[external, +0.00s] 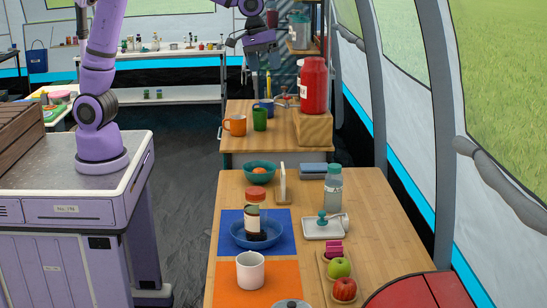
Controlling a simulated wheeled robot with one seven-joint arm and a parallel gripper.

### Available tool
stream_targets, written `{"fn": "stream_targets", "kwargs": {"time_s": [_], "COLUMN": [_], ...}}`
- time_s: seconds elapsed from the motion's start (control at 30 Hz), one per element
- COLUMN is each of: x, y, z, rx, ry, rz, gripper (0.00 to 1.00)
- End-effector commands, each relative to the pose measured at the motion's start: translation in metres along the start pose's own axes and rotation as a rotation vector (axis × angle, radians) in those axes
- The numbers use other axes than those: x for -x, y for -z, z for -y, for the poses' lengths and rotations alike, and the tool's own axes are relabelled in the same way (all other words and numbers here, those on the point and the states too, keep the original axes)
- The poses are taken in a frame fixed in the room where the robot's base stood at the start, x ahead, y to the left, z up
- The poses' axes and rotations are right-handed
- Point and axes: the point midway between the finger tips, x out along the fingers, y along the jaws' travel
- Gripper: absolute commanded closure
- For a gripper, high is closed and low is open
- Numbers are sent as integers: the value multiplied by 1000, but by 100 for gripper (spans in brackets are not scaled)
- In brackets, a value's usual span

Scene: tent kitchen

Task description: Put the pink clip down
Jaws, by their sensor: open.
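A small pink object (334,248), which looks like the pink clip, is at the right side of the near table, at the back end of a small wooden board (324,272) that holds two apples. Whether it rests on the board or just beyond its edge is hard to tell. My gripper (262,58) is open, high up at the back, above and behind the table with the mugs. It is far from the pink object, and I see nothing between its fingers.
The near table (388,238) holds a blue plate (276,240) with a jar, a white mug (250,270), a white tray (341,231), a bottle (333,190) and a teal bowl (260,172). Behind it, a red canister (313,85) stands on a wooden block. A red round object (420,291) is at front right.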

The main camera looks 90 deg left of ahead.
Motion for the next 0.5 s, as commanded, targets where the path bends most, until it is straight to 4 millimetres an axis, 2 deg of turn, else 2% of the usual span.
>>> {"fn": "stream_targets", "kwargs": {"time_s": [0.03, 0.2, 0.5], "x": [17, 57, 103], "y": [-7, -32, -86], "z": [15, 63, 151], "rx": [-36, -174, -426], "ry": [-14, -41, -65], "rz": [-9, -38, -115], "gripper": [22, 22, 22]}}
